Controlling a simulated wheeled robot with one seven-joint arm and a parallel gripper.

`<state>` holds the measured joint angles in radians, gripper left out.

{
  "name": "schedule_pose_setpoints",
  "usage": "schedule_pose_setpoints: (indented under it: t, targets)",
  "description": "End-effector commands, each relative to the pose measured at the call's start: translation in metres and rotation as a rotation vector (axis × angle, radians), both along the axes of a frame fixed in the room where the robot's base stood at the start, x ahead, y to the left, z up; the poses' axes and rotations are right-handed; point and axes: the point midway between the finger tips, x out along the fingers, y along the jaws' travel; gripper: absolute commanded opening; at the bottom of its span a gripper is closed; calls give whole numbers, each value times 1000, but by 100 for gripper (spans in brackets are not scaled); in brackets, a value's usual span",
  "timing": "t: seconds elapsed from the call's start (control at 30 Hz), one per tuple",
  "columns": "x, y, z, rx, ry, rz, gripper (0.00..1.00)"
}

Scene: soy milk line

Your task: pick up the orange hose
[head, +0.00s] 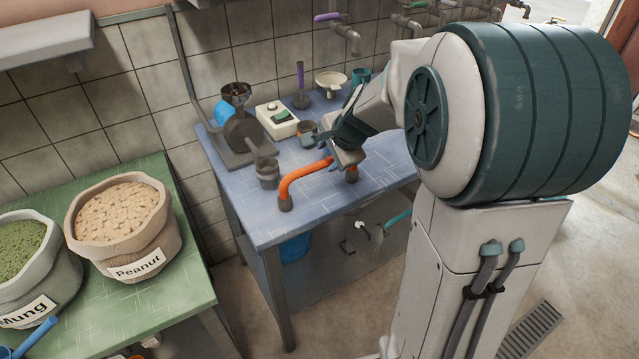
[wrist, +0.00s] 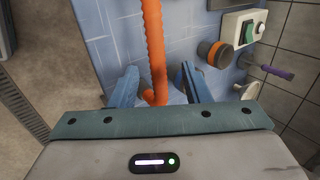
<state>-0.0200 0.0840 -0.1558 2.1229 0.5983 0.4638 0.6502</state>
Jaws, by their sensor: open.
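The orange hose (head: 303,175) is a bent arch with grey ends, lying near the front edge of the blue tiled table (head: 240,207). My gripper (head: 343,157) is low over the hose's right part. In the wrist view the hose (wrist: 154,52) runs down between my two blue-grey fingers, with a gap on each side. My gripper (wrist: 159,88) is open and holds nothing. The hose's lower end in that view is partly hidden by my gripper body.
A purple-handled tool (head: 300,85) and taps are behind. The Peanut sack (head: 122,225) is on a green table at left.

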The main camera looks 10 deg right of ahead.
Motion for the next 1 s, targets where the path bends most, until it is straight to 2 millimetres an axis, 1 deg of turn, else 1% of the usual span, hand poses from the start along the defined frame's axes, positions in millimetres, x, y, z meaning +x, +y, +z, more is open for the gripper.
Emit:
schedule_pose_setpoints:
  t: [0.03,0.17,0.23,0.4,0.5,0.63,0.83,0.87,0.9,1.0]
  targets:
    - [3,1,-6,1,2,0,43]
    - [6,2,-11,0,0,0,43]
    - [8,4,-16,-1,1,1,43]
    - [18,12,-41,0,4,1,43]
    - [25,13,-50,-1,2,1,43]
    - [29,15,-55,0,1,1,43]
    - [29,15,-55,-1,0,1,43]
    - [29,15,-55,-1,0,1,38]
    - [29,15,-55,-1,0,1,26]
    - [29,15,-55,-1,0,1,0]
